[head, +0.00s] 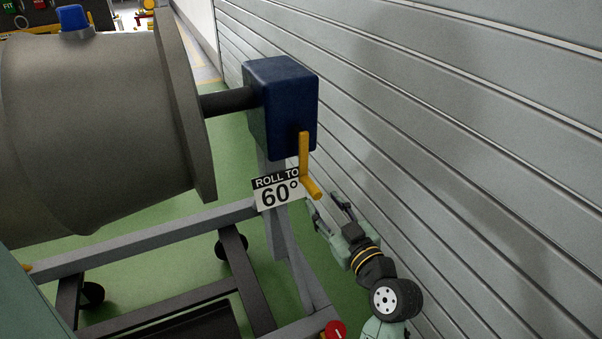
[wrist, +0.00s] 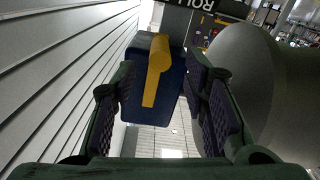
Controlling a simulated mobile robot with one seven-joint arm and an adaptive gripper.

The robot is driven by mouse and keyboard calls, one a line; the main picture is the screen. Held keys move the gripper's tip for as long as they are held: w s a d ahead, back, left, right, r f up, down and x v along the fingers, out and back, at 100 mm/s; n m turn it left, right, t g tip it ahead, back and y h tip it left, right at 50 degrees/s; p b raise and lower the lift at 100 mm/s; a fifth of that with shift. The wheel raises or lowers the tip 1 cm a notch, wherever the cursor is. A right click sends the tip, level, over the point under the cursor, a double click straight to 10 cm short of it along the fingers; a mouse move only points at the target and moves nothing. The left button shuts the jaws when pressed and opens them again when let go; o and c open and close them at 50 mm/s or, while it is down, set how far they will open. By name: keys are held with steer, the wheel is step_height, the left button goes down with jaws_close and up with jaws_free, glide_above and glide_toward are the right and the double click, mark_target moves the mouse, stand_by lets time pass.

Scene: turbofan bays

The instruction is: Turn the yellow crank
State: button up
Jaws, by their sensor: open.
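The yellow crank (head: 304,158) is on the face of a dark blue box (head: 282,95). Its arm hangs down and its short handle juts out at the lower end. My gripper (head: 329,207) is open and empty, just below and to the right of the handle, apart from it in the head view. In the wrist view, the crank (wrist: 158,66) and the blue box (wrist: 172,101) appear ahead, framed between the two open fingers of my gripper (wrist: 162,82). The exact gap between fingers and handle cannot be told.
A sign (head: 278,190) reading "ROLL TO 60°" is below the box. A shaft (head: 229,102) joins the box to a large grey engine casing (head: 95,125). A grey stand frame (head: 150,238) runs below. A slatted wall (head: 480,150) stands close on the right.

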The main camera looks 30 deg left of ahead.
mark_target(306, 180)
steer(key=p+x, duration=0.2)
steer(key=x, duration=0.8)
steer(key=shift+w+a+p, duration=0.1)
steer(key=shift+p, duration=0.3)
steer(key=shift+c, duration=0.5)
jaws_close()
